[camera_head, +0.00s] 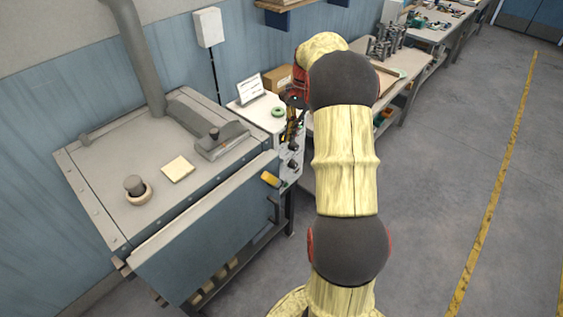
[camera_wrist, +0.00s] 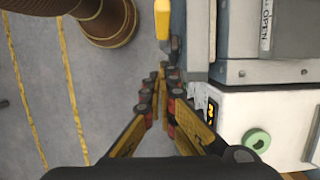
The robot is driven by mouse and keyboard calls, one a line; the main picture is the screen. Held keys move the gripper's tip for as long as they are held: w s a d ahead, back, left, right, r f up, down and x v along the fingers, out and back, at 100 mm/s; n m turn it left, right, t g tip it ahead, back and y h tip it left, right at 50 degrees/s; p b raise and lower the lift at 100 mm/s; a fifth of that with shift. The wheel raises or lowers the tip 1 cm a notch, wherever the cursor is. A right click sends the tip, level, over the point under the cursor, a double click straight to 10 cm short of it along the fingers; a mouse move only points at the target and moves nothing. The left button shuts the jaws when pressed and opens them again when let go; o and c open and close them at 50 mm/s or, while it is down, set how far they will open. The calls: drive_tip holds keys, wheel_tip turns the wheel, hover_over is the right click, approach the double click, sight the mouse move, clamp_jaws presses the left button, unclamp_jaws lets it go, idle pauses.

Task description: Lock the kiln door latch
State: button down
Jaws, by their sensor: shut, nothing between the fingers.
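The kiln (camera_head: 160,140) is a grey and blue box at the left of the head view, and its door (camera_head: 205,245) looks closed or nearly so. The latch handle (camera_head: 271,179) is a yellow grip at the door's right edge. In the wrist view the latch handle (camera_wrist: 162,22) points down toward my fingertips, on a thin grey shank. My gripper (camera_wrist: 163,72) is shut and empty, its tips just below the shank's end. I cannot tell if they touch. In the head view my gripper (camera_head: 291,138) is beside the kiln's right side, partly hidden by my arm.
A white control cabinet (camera_wrist: 240,105) with an orange display stands right of my fingers. A green ring (camera_wrist: 257,140) lies on its top. A dark bar handle (camera_head: 274,208) sits below the latch. Workbenches (camera_head: 400,95) line the wall behind. The floor at right is clear.

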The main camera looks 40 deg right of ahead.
sight(270, 179)
drive_tip(key=shift+a+r+x, duration=0.1)
drive_tip(key=shift+a+x, duration=0.35)
drive_tip(key=shift+x, duration=1.7)
drive_tip(key=shift+a+r+x, duration=0.1)
drive_tip(key=shift+a+x, duration=0.35)
drive_tip(key=shift+x, duration=1.7)
drive_tip(key=shift+a+r+x, duration=0.15)
drive_tip(key=shift+a+x, duration=0.3)
drive_tip(key=shift+x, duration=1.7)
drive_tip(key=shift+s, duration=0.1)
drive_tip(key=shift+a, duration=0.15)
drive_tip(key=shift+a+h, duration=0.3)
